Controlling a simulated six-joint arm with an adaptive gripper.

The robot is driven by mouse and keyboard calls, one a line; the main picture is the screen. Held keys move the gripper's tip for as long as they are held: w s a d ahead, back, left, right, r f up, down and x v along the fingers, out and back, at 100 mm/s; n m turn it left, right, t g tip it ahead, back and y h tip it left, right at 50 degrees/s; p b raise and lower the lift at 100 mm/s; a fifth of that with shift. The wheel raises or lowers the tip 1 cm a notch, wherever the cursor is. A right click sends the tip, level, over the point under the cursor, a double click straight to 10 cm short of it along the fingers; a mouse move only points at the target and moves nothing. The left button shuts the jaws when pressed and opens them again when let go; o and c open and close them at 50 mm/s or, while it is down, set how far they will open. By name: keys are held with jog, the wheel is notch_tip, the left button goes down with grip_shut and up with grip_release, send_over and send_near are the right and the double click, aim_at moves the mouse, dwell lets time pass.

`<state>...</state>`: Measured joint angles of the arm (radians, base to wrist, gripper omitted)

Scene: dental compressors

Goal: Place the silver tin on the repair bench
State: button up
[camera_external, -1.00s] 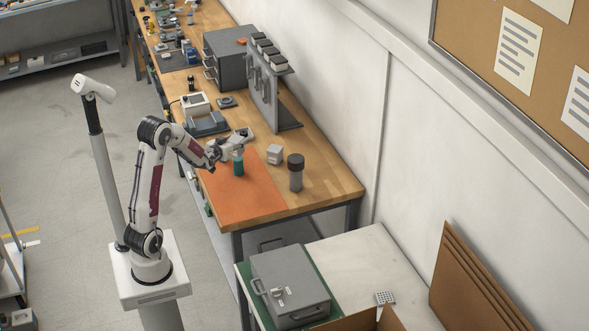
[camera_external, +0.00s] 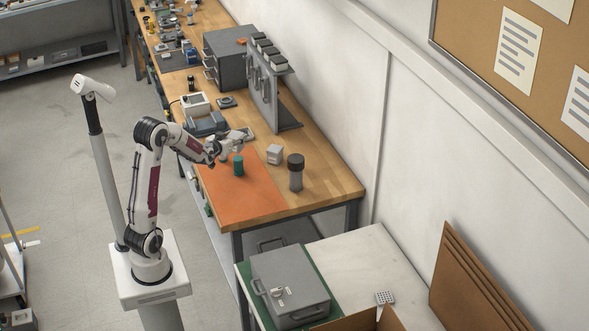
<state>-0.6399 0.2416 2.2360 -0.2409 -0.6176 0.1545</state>
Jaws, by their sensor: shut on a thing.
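The repair bench (camera_external: 325,190) is the long wooden-topped bench, with an orange mat (camera_external: 245,200) at its near end. My gripper (camera_external: 226,151) is low over the mat's far left part, just left of a teal cylinder (camera_external: 238,166) standing upright. It is shut on a small greyish thing (camera_external: 223,158), which looks like the silver tin. The fingers partly hide it, and I cannot tell whether it touches the mat.
A pale cube (camera_external: 275,154) and a grey cylinder with a dark cap (camera_external: 296,176) stand right of the mat. Devices (camera_external: 205,122) and a tool rack (camera_external: 264,95) are behind. The mat's near part is clear. A grey case (camera_external: 290,285) sits on the nearer table.

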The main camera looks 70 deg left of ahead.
notch_tip(320, 180, down, 14)
dwell(1.0)
dwell(0.3)
jog(key=shift+f, duration=1.75)
jog(key=shift+f, duration=0.2)
jog(key=o, duration=1.4)
jog(key=shift+o, duration=0.2)
jog(key=shift+s+d, duration=0.1)
jog(key=shift+v, duration=3.8)
